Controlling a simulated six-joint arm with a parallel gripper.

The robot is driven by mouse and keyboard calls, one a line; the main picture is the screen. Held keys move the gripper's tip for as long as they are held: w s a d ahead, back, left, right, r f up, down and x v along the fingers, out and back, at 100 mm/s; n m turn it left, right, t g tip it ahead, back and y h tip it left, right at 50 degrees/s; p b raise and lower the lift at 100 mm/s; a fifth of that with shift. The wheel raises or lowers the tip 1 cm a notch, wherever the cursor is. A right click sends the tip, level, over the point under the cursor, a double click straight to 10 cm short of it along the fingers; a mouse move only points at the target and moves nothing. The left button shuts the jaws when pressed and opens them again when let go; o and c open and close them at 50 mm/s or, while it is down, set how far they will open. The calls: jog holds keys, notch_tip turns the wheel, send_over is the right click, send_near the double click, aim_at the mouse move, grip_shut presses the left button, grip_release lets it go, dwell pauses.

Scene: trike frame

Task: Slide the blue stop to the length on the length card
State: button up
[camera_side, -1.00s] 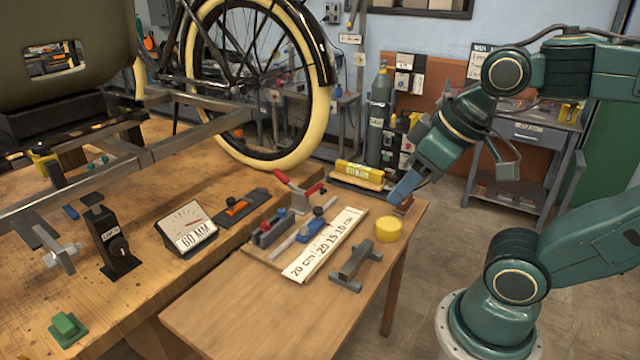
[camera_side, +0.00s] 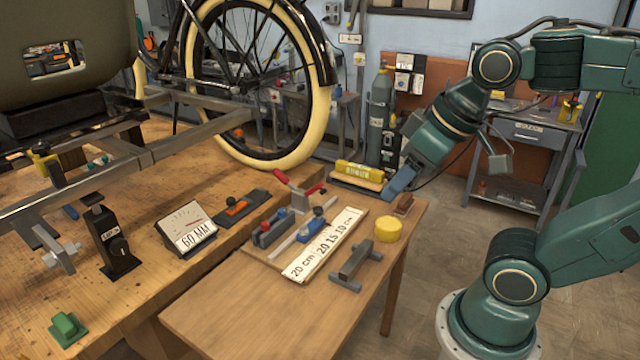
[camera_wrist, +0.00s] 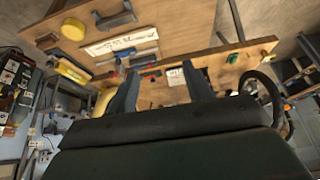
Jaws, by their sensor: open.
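The blue stop (camera_side: 312,229), with a blue knob on top, sits on a pale rail on the small wooden table. Beside the rail lies a white strip (camera_side: 338,234) marked 20, 15 and 10 cm. My gripper (camera_side: 394,190) is above the table's far right part, away from the stop. In the wrist view its two fingers (camera_wrist: 160,88) are apart with nothing between them.
A yellow disc (camera_side: 388,229), a grey bar on feet (camera_side: 354,262) and a brown block (camera_side: 403,204) stand right of the strip. A red-handled clamp (camera_side: 299,191) rises behind the stop. The small table's near part is clear.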

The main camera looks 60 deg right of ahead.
jog(key=w+d+r+m+g, duration=0.1)
jog(key=w+d+r+m, duration=0.2)
jog(key=w, duration=0.8)
jog(key=m+g, duration=0.4)
jog(key=m, duration=0.3)
send_over(318, 209)
notch_tip(318, 209, down, 20)
jog(key=f, duration=0.1)
jog(key=shift+d+r, duration=0.1)
jog(key=shift+r, duration=0.15)
notch_tip(318, 209, down, 14)
jog(key=shift+r, duration=0.1)
jog(key=shift+c, duration=0.4)
grip_shut()
